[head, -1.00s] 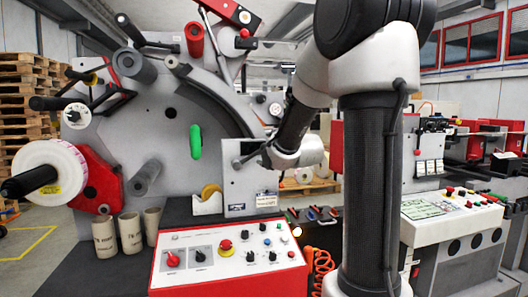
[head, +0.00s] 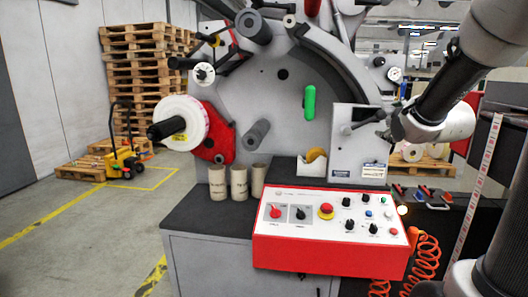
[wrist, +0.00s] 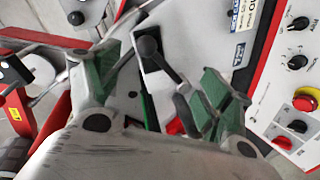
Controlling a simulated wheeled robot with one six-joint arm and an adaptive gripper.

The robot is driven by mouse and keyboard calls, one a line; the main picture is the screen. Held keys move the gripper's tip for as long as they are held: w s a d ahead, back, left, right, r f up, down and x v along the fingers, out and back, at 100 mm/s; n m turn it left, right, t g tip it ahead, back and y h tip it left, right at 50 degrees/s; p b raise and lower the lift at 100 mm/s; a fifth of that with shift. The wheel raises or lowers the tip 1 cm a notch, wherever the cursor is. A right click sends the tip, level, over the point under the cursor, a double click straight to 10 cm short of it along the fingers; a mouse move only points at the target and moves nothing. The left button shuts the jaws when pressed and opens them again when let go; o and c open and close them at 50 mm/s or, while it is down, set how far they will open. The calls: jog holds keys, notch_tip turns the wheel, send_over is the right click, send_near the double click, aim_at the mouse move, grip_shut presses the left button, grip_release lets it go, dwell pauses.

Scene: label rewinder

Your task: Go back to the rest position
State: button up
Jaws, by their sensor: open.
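In the wrist view my gripper (wrist: 160,88) is open, with green pads on its two spread fingers. The fingers are not clear there.
The red-edged control panel (head: 330,225) stands in front of the rewinder (head: 270,95). A white label roll (head: 182,122) and cardboard cores (head: 240,183) are at its left. Pallets (head: 145,60) and a yellow pallet truck (head: 125,160) stand farther left. Open floor (head: 95,235) lies there.

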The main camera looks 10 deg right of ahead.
jog(key=s+f+m+g, duration=0.7)
jog(key=s+f, duration=0.2)
jog(key=f, duration=0.3)
jog(key=s+a+r+m+g+y, duration=0.1)
jog(key=s+a, duration=0.4)
jog(key=s, duration=0.5)
jog(key=s+a+r+m+g+y, duration=0.1)
jog(key=s+a+m+g, duration=0.1)
jog(key=s+a, duration=0.4)
jog(key=shift+s+a+r+g+y, duration=0.15)
jog(key=shift+s+a+g+y, duration=0.4)
jog(key=shift+s, duration=1.5)
